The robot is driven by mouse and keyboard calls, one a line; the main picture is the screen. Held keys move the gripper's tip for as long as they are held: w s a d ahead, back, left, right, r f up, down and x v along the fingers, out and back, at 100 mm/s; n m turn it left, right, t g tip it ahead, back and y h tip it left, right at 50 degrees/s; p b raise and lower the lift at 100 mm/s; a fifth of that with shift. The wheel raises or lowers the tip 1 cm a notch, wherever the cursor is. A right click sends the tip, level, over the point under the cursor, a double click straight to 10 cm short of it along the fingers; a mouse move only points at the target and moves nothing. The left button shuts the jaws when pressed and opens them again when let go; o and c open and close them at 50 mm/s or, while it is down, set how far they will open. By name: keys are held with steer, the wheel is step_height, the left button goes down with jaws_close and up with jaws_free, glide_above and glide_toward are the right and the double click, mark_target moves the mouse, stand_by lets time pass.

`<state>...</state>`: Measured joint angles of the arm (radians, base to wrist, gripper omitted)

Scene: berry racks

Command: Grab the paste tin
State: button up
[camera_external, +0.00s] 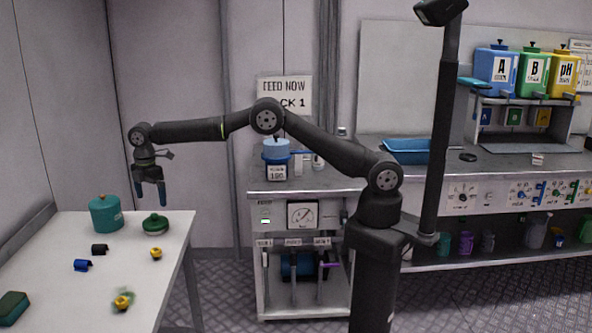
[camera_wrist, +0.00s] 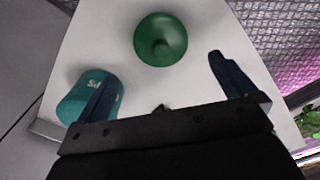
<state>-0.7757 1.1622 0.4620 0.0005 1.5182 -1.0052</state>
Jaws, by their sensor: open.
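A low, round dark green tin (camera_external: 155,224) with a knob on top sits on the white table, and it also shows in the wrist view (camera_wrist: 160,40). A taller teal canister (camera_external: 105,213) with a knobbed lid stands to its left; its side with partly hidden lettering shows in the wrist view (camera_wrist: 78,97). I cannot read a label that tells which is the paste tin. My gripper (camera_external: 151,196) is open and empty, pointing down above these two. In the wrist view my gripper (camera_wrist: 163,72) has its left finger overlapping the canister, and the green tin appears ahead between the fingers.
The white table (camera_external: 50,255) also holds a black piece (camera_external: 99,249), a blue piece (camera_external: 82,265), a yellow piece (camera_external: 156,253), another yellow piece (camera_external: 122,302) and a dark green block (camera_external: 13,307). A grey cabinet (camera_external: 310,185) stands to the right.

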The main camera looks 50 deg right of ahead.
mark_target(153, 214)
step_height(153, 214, down, 10)
steer(key=shift+s+a, duration=0.1)
steer(key=shift+a, duration=0.05)
steer(key=c, duration=2)
